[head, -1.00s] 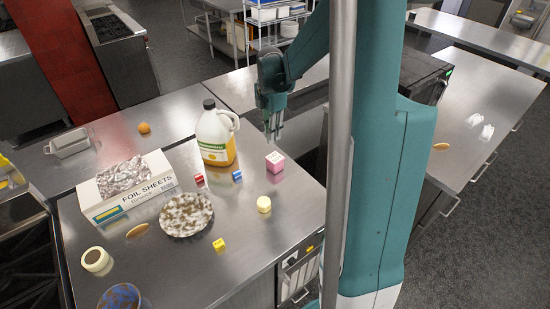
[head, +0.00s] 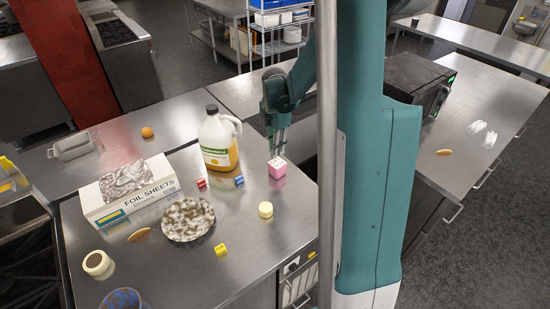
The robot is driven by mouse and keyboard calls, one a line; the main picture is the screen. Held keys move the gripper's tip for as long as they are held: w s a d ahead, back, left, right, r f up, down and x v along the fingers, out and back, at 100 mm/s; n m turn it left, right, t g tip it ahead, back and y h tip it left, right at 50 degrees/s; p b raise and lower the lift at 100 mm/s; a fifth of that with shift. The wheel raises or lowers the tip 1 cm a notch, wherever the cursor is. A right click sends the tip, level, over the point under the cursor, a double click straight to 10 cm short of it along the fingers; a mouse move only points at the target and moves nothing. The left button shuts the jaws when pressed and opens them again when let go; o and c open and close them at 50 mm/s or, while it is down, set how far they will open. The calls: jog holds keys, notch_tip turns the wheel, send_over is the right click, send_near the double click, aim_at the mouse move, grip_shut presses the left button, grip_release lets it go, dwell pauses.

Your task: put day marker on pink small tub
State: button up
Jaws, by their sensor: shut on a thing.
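The pink small tub (head: 276,171) is a small pink block-like tub with a pale, dark-marked top. It stands on the steel counter to the right of the large jug. My gripper (head: 277,154) points down right over its top, with its fingers close together. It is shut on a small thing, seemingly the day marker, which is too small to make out. I cannot tell whether that thing touches the tub's top.
On the steel counter (head: 190,270) are a jug (head: 216,158), a foil sheets box (head: 115,207) and a speckled plate (head: 187,219). Small red (head: 201,183), blue (head: 239,181) and yellow (head: 221,249) blocks and a pale yellow round piece (head: 265,210) lie nearby.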

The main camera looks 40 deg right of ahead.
aim_at(275, 164)
jog(key=shift+f, duration=0.35)
jog(key=shift+f, duration=0.1)
jog(key=shift+f, duration=2)
jog(key=shift+f, duration=0.1)
jog(key=o, duration=0.7)
jog(key=shift+o, duration=0.3)
jog(key=shift+r, duration=6.15)
